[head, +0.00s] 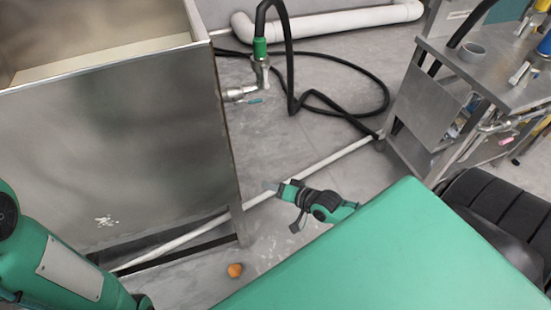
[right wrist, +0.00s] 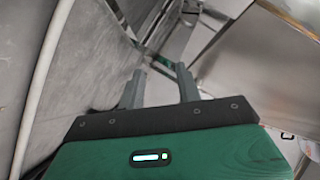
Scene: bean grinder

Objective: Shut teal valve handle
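The teal valve handle (head: 256,101) is a small lever on a metal valve (head: 236,93) at the right side of the steel bin (head: 120,130). A black hose with a green collar (head: 260,47) joins the valve from above. My right gripper (head: 270,186) is below the valve, near the bin's lower right corner, clearly apart from the handle. In the right wrist view its two grey fingers (right wrist: 160,88) stand apart with nothing between them. I cannot make out the handle surely in that view. My left arm shows at lower left, but its gripper is out of view.
A black hose (head: 345,65) loops over the grey floor. A white pipe (head: 300,170) runs along the floor past the bin. An orange object (head: 235,270) lies on the floor. A steel table (head: 490,75) with a grey cup (head: 472,52) stands at right.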

